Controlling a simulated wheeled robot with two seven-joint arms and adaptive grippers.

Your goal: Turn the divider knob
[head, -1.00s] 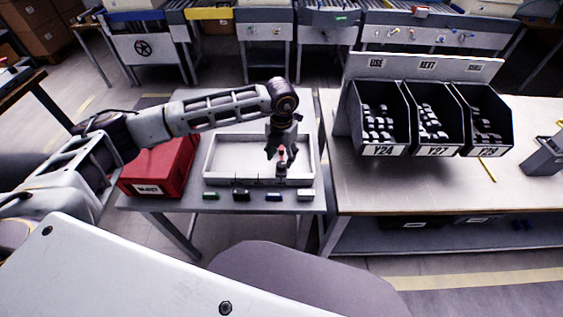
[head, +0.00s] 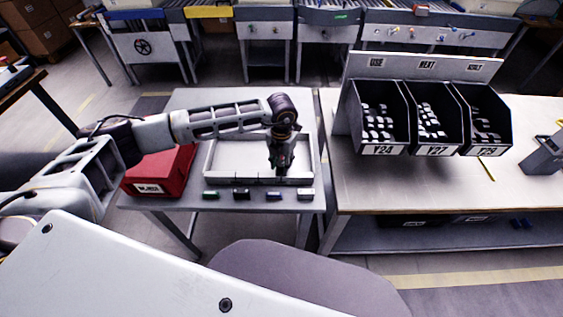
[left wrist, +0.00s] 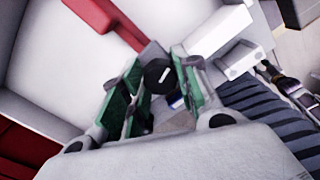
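The divider knob (left wrist: 159,73) has a round black top with a short white mark, seen from above in the left wrist view. My left gripper (left wrist: 158,82) has its green-padded fingers spread on either side of it; whether they touch it is unclear. In the head view my left gripper (head: 279,165) points down at the front right of the white tray (head: 209,160) and hides the knob. A red bar (left wrist: 105,20) lies beside a grey block near the knob in the left wrist view. My right gripper is out of view.
A red bin (head: 160,172) stands left.

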